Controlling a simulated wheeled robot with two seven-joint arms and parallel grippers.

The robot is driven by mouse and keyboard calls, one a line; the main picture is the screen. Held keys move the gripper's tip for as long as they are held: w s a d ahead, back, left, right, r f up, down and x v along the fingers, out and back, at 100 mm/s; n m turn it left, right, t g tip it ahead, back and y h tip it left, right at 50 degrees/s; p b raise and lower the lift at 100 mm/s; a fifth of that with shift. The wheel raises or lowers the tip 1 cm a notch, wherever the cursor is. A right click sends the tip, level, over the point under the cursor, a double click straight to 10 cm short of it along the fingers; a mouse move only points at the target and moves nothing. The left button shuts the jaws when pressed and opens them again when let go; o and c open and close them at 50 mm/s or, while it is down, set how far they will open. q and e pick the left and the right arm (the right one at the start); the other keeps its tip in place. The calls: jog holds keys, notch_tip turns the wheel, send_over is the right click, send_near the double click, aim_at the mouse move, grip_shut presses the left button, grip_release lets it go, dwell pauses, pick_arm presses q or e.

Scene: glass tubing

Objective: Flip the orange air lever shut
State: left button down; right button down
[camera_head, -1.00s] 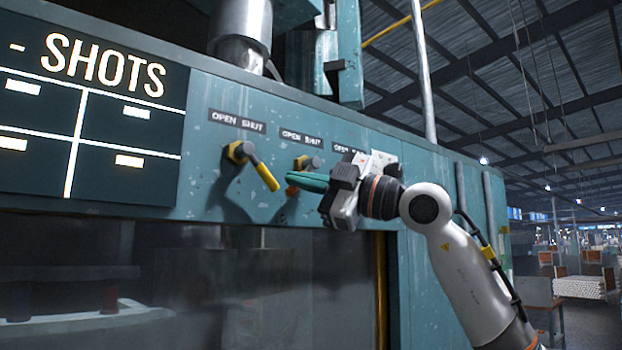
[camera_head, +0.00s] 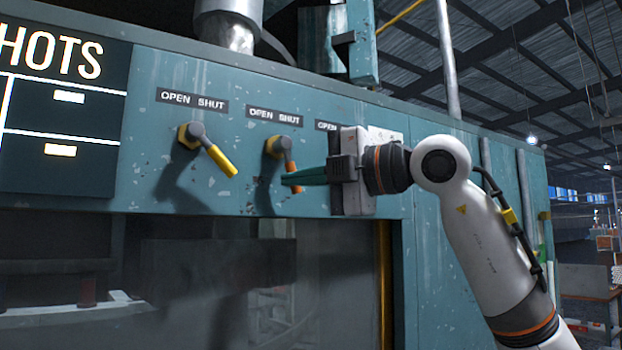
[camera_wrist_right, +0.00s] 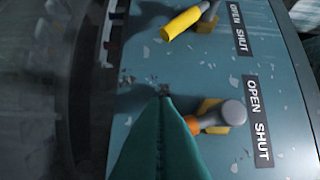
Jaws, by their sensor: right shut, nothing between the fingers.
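The orange air lever (camera_head: 290,167) is on the teal panel under the middle OPEN SHUT label (camera_head: 275,116). Its handle points down and slightly right, toward the SHUT side, from a grey hub. My right gripper (camera_head: 285,181) is shut and empty, its teal fingers crossing in front of the handle's lower part. Part of the handle is hidden by them. In the right wrist view the orange handle (camera_wrist_right: 191,125) lies right beside the fingers (camera_wrist_right: 165,98), with the tip on its OPEN side. They look in contact. My left gripper is not in view.
A yellow lever (camera_head: 216,157) is on the panel to the left, pointing down and right. A third label (camera_head: 326,126) is partly hidden behind my right gripper. A dark shots board (camera_head: 60,110) is at far left. A glass window lies below the panel.

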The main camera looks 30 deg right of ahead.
jog(key=shift+w+d+r, duration=0.1)
jog(key=shift+d+r, duration=0.3)
jog(key=shift+d, duration=0.25)
jog(key=shift+d+r, duration=0.2)
jog(key=shift+d, duration=0.25)
dwell(0.3)
